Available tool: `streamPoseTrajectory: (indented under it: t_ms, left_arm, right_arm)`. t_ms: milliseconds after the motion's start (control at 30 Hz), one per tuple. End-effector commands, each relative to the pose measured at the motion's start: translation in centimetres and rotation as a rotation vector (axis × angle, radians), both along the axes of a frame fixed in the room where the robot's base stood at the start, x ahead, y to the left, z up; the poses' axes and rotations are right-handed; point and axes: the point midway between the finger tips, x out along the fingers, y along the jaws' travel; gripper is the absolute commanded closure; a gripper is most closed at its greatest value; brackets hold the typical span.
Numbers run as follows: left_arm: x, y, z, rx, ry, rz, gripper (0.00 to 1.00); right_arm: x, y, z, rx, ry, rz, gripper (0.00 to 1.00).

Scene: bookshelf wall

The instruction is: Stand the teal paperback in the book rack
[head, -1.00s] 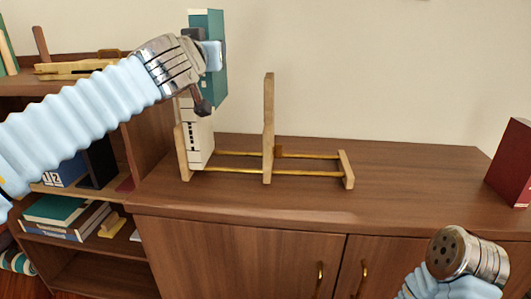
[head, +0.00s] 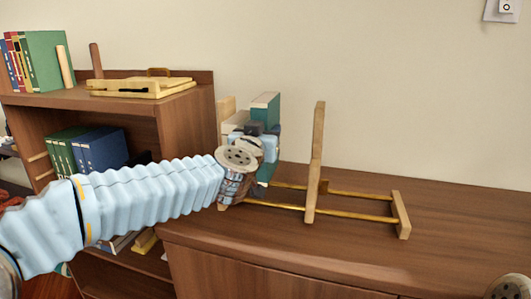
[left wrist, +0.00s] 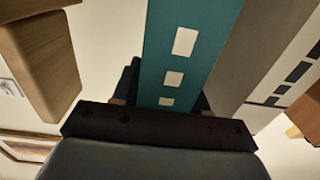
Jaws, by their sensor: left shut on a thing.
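The rack's tall wooden divider (head: 314,190) stands to the right of the paperback with a gap. The rails between it and the low right end (head: 401,215) are empty. The cabinet top (head: 460,230) is clear on the right. A bookshelf (head: 185,115) with books stands left.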

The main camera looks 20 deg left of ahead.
Motion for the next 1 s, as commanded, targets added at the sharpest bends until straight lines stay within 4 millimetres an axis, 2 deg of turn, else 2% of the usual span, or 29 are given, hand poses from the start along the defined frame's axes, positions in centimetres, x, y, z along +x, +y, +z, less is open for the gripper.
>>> streamPoseTrajectory:
  t_ms: [67, 300, 800, 833, 900, 1000]
  left_arm:
    - [0.0, 0.0, -0.4, 0.001, -0.003, 0.000, 1.00]
    - [0.0, 0.0, -4.2, 0.000, -0.004, 0.000, 1.00]
    - [0.0, 0.0, -4.9, 0.000, -0.006, 0.000, 1.00]
    - [0.0, 0.0, -5.0, -0.001, -0.002, -0.001, 0.53]
    - [0.0, 0.0, -5.0, -0.001, -0.002, -0.001, 0.47]
    - [0.0, 0.0, -5.0, -0.001, -0.002, -0.001, 0.47]
  right_arm:
    - [0.0, 0.0, -0.2, 0.000, 0.000, 0.000, 0.44]
    - [0.0, 0.0, -1.7, -0.001, 0.000, -0.002, 0.44]
    - [0.0, -0.1, -2.0, -0.002, 0.000, -0.004, 0.44]
    - [0.0, -0.1, -1.9, -0.002, 0.000, -0.004, 0.44]
    - [0.0, -0.1, -1.9, -0.002, 0.000, -0.004, 0.44]
    - [0.0, -0.1, -1.9, -0.002, 0.000, -0.004, 0.44]
